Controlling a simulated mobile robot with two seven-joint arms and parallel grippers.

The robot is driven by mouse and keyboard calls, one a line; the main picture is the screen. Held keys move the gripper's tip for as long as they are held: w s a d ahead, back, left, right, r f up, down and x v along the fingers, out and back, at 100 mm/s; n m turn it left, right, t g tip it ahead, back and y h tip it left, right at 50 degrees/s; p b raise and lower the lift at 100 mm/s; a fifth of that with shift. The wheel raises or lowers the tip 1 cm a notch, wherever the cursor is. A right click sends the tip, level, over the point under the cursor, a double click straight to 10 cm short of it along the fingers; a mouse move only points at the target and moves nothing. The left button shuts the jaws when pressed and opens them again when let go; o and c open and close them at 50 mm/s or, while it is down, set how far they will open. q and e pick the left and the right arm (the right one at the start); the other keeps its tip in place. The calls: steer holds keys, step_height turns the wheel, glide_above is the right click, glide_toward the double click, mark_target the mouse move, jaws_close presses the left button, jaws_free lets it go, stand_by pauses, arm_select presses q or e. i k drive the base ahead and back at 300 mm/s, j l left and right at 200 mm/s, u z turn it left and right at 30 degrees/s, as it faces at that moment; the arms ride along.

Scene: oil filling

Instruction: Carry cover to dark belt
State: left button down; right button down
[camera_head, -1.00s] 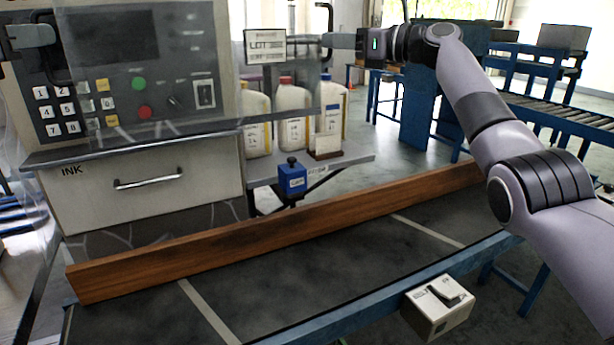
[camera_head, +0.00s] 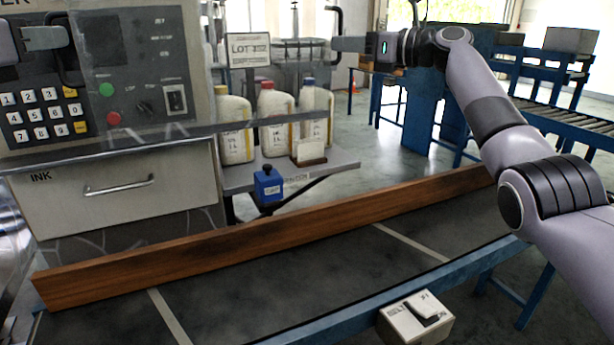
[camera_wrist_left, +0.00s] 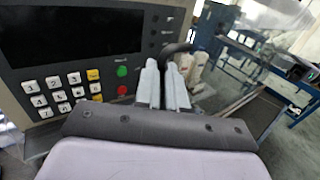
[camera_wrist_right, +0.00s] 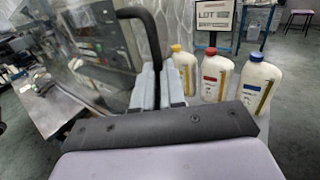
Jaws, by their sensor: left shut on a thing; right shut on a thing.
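The cover (camera_head: 290,85) is a clear, see-through sheet with a black handle at each end. It hangs in the air in front of the ink machine and the bottles, and its outline is faint. My left gripper (camera_head: 58,38) is shut on the left handle (camera_head: 72,58), in front of the machine's screen. My right gripper (camera_head: 345,44) is shut on the right handle (camera_head: 335,25), which also shows in the right wrist view (camera_wrist_right: 150,35). The dark belt (camera_head: 285,272) lies below and nearer, clear of the cover.
A long wooden board (camera_head: 250,236) stands along the belt's far side. Behind it are a shelf (camera_head: 335,160) with several bottles, a LOT sign (camera_head: 249,49) and a blue block (camera_head: 268,184). A switch box (camera_head: 415,318) sits at the belt's near edge. The belt top is bare.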

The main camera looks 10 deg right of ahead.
mark_target(492, 214)
steer(key=i+l, duration=0.1)
steer(key=l, duration=2.15)
steer(key=i+l, duration=0.15)
steer(key=l, duration=1)
